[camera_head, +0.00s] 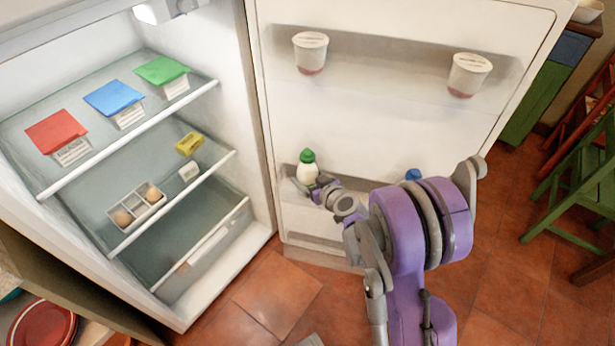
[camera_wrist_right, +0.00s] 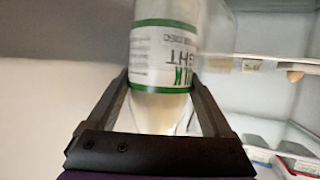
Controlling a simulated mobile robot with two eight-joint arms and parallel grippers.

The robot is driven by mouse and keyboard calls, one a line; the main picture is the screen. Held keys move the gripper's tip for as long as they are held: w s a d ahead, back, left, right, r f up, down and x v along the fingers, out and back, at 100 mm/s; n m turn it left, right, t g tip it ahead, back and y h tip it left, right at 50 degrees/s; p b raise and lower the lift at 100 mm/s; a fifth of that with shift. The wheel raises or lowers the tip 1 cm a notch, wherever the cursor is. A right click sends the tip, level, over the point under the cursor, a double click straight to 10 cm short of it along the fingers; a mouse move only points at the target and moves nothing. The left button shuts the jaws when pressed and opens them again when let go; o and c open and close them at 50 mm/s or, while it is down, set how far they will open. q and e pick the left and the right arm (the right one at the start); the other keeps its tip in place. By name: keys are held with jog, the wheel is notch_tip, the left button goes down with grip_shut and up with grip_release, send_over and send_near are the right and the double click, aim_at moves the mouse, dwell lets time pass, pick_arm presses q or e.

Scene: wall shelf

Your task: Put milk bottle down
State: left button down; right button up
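The milk bottle (camera_head: 307,170), white with a green cap, stands upright at the lower door shelf (camera_head: 345,192) of the open fridge. My right gripper (camera_head: 316,190) is at the bottle's lower right side. In the right wrist view the bottle (camera_wrist_right: 165,60) shows its green-edged label, with its lettering upside down. The fingers of my right gripper (camera_wrist_right: 160,85) lie along both sides of the bottle and appear closed on it. Whether its base touches the shelf is hidden. My left gripper is not in view.
A blue-capped item (camera_head: 412,174) sits right of the bottle, partly behind my arm. Two white cups (camera_head: 310,53) (camera_head: 468,74) stand on the upper door shelf. The fridge shelves hold colored packages (camera_head: 112,98) and an egg tray (camera_head: 136,206). A green chair (camera_head: 580,170) stands right.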

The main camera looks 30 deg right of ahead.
jog(key=shift+o, duration=0.6)
jog(key=shift+s+r, duration=0.15)
jog(key=shift+r, duration=0.1)
jog(key=p+v, duration=0.3)
jog(key=v, duration=0.8)
jog(key=s+a+r+n+g+y, duration=0.15)
jog(key=s+a+g+y, duration=0.35)
jog(key=a, duration=0.7)
jog(key=s+a+g+h, duration=0.1)
jog(key=s+g+h, duration=0.1)
jog(key=s, duration=0.5)
jog(key=s+a+r+m+g+h, duration=0.1)
jog(key=s+a+g+h, duration=0.1)
jog(key=s, duration=0.6)
jog(key=shift+r+h, duration=0.2)
jog(key=shift+h, duration=0.2)
